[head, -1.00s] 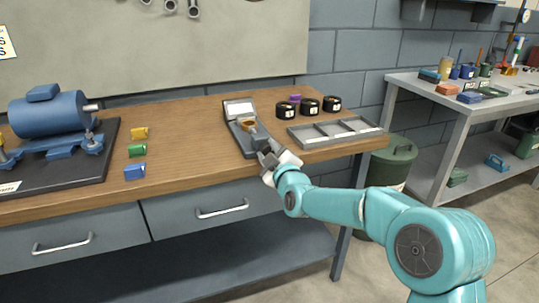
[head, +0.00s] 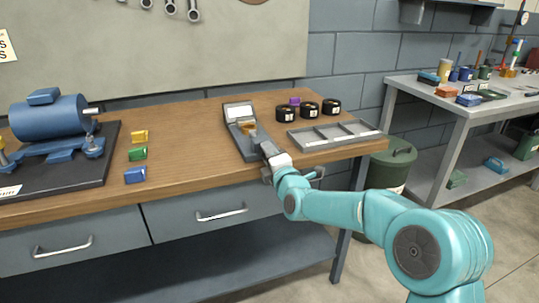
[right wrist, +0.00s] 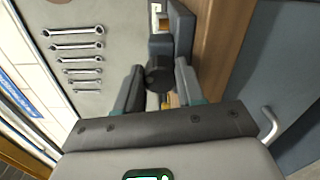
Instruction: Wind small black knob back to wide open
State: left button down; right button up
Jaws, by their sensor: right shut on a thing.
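The grey device (head: 241,139) lies on the wooden bench, with a pale panel at its far end and a brownish-yellow part in its middle. The small black knob (right wrist: 159,76) is at its near end and shows between the fingers in the right wrist view. My right gripper (head: 268,150) reaches the near end of the device, where its fingers hide the knob from the head view. In the right wrist view, my right gripper (right wrist: 159,84) is shut on the knob, one finger on each side. My left gripper is not in view.
A grey divided tray (head: 336,134) lies right of the device, with black rings (head: 309,110) and a purple piece (head: 294,101) behind it. Yellow, green and blue blocks (head: 137,153) and a blue motor (head: 48,117) stand left. Bench between blocks and device is clear.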

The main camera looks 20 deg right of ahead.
jog(key=shift+r+n, duration=0.1)
jog(key=shift+n, duration=1.1)
jog(key=o, duration=1)
jog(key=shift+o, duration=0.2)
